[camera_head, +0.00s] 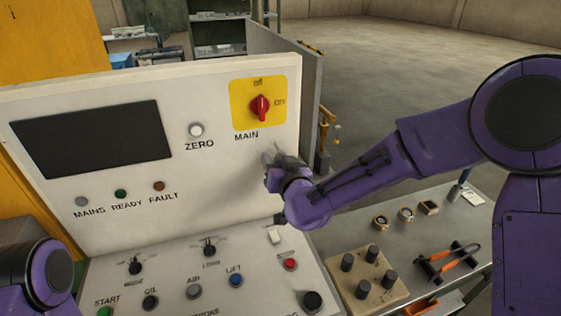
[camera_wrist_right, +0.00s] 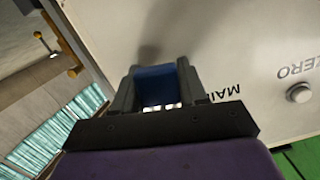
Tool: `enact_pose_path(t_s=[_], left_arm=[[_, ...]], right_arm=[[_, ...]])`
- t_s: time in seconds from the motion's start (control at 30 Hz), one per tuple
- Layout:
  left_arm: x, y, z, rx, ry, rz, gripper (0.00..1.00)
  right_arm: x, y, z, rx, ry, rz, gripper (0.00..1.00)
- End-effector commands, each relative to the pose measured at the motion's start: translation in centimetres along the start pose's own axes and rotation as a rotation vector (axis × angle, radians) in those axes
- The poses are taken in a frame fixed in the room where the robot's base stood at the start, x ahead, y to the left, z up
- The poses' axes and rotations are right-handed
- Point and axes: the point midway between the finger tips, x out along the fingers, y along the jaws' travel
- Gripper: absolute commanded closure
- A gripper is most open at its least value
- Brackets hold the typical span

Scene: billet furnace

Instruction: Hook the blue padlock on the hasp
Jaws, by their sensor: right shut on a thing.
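In the right wrist view the blue padlock (camera_wrist_right: 156,88) sits between the two fingers of my right gripper (camera_wrist_right: 158,80), which is shut on it. Its shackle cannot be made out there. In the head view my right gripper (camera_head: 276,158) is in front of the upright panel, just below the MAIN label; the padlock is not clearly visible. The red main switch (camera_head: 261,108) on its yellow plate (camera_head: 241,116) is above the gripper, its handle upright. No hasp can be made out. My left gripper is out of view; only part of my left arm shows at lower left.
The white upright panel (camera_head: 236,177) carries a dark screen (camera_head: 92,139) and a ZERO button (camera_head: 196,130). The sloped desk below holds knobs and buttons. A side table to the right holds a block with several dark pegs (camera_head: 362,278) and an orange-handled tool (camera_head: 447,262).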

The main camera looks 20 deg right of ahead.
Motion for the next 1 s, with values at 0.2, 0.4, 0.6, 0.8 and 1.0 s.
enact_pose_path(t_s=[0.2,0.4,0.6,0.8,1.0], left_arm=[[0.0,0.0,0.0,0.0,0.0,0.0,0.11],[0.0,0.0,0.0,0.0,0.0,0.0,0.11],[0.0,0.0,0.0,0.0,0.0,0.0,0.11],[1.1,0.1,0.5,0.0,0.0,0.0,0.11],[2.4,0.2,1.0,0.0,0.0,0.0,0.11]], right_arm=[[0.0,0.0,0.0,0.001,0.001,0.001,0.9],[0.0,0.0,0.0,0.001,0.001,0.001,0.28],[0.0,0.0,0.0,0.001,0.0,0.001,0.28],[-2.2,0.1,0.3,0.001,0.002,0.0,0.28],[-7.1,0.0,0.2,0.001,0.004,-0.001,0.28]])
